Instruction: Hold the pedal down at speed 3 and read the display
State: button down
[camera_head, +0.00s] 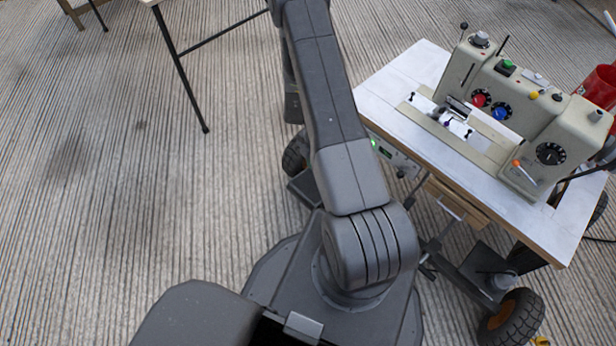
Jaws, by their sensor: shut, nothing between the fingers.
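A grey-beige sewing machine (548,123) stands on a white-topped wheeled table (420,62) at the right. It carries a red dial (479,98), a blue dial (502,112) and a black numbered dial (551,153). A control box (398,162) hangs under the table's near-left edge, partly behind my arm. A small green display or lamp (375,142) glows on it, too small to read. I cannot make out a pedal; the floor under the table is largely hidden. My gripper is not in view; my arm runs out past the top edge.
The table has a wooden drawer (458,203) and a large black wheel (512,316) at the near side. A red container (600,86) stands at the far right. Another table's thin dark leg (185,75) stands at the upper left. The ribbed floor (100,200) at the left is clear.

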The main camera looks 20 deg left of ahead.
aim_at(306, 189)
jog(key=f+b, duration=0.1)
jog(key=f, duration=0.3)
jog(key=s+f, duration=0.1)
jog(key=f, duration=0.4)
jog(key=f+b, duration=0.1)
jog(key=f, duration=0.3)
jog(key=shift+s+a+f+b, duration=0.3)
jog(key=shift+s+a+b, duration=0.05)
jog(key=shift+s, duration=0.05)
